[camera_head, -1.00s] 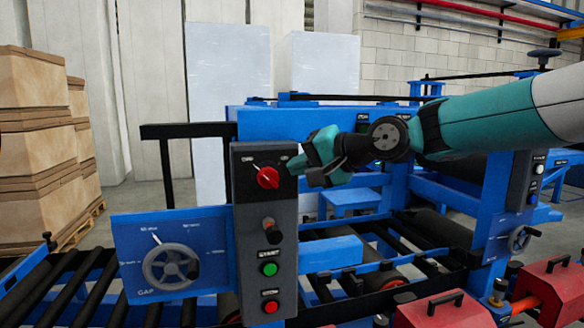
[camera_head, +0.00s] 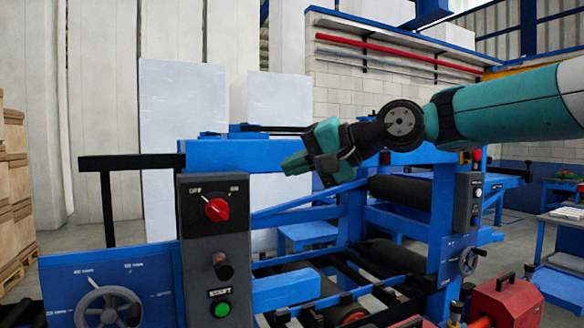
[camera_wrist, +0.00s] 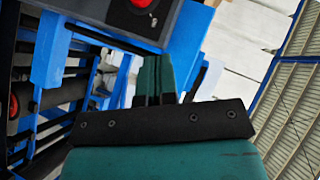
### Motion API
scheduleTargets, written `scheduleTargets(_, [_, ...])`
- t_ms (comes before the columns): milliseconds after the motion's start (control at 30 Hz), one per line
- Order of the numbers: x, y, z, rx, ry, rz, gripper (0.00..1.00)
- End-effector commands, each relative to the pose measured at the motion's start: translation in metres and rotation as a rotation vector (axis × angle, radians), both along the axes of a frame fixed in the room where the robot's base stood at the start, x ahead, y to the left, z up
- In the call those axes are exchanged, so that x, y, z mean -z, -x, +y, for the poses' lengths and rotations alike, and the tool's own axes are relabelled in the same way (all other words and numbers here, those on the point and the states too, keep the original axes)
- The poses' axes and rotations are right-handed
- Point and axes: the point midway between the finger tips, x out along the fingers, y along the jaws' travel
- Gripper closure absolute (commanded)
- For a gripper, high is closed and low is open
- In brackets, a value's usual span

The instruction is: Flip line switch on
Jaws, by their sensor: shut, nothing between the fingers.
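The line switch is a red rotary knob (camera_head: 217,209) on the upper face of a dark grey control box (camera_head: 214,252). Its white pointer leans to the upper left, toward the left label, which seems to read OFF; the ON label is at the upper right. The knob also shows in the wrist view (camera_wrist: 141,3), cut by the top edge. My gripper (camera_head: 288,165), teal and black, is up and to the right of the knob in the head view, apart from it. Its fingers are together and empty; they also show in the wrist view (camera_wrist: 154,80).
A blue panel with a handwheel (camera_head: 108,308) is at the left. The blue roller machine stands behind and right. A black rail (camera_head: 130,162) rises behind the box.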

Motion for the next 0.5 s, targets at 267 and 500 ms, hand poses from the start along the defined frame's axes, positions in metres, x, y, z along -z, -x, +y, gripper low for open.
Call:
scheduleTargets(267, [0.063, 0.062, -0.02, -0.066, 0.271, -0.03, 1.0])
scheduleTargets(500, [0.175, 0.196, -0.079, -0.336, 0.694, -0.029, 1.0])
